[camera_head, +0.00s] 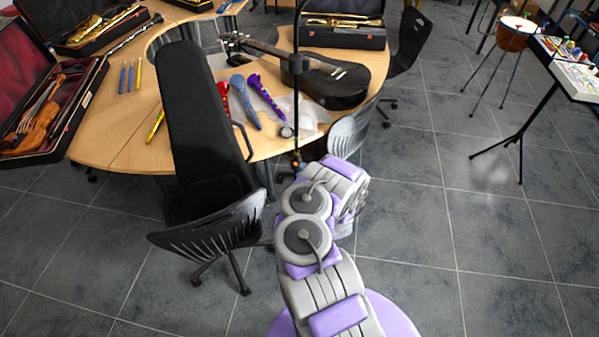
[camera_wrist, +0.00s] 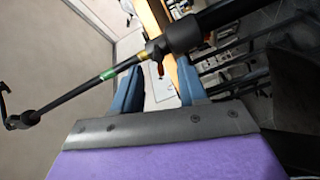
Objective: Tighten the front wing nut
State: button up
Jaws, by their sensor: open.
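In the wrist view the pole (camera_wrist: 75,95) runs slantwise across, with a green band and a thick black collar (camera_wrist: 184,36). A small orange-brown part that looks like a wing nut (camera_wrist: 160,69) hangs under the collar's end. My gripper (camera_wrist: 157,76) is open, its two blue fingers apart, with this part in the gap between them in the picture. Contact and depth cannot be told. In the head view the fingers are not clearly visible.
The curved wooden table (camera_head: 120,140) holds a black guitar (camera_head: 335,85), coloured recorders and open instrument cases. A long black case (camera_head: 195,120) and a chair (camera_head: 215,235) stand left of my arm. Another chair (camera_head: 352,130) is behind it.

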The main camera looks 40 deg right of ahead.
jog(key=shift+b+x, duration=0.8)
jog(key=shift+x, duration=1.15)
jog(key=shift+d, duration=0.1)
jog(key=shift+s, duration=0.1)
grip_shut()
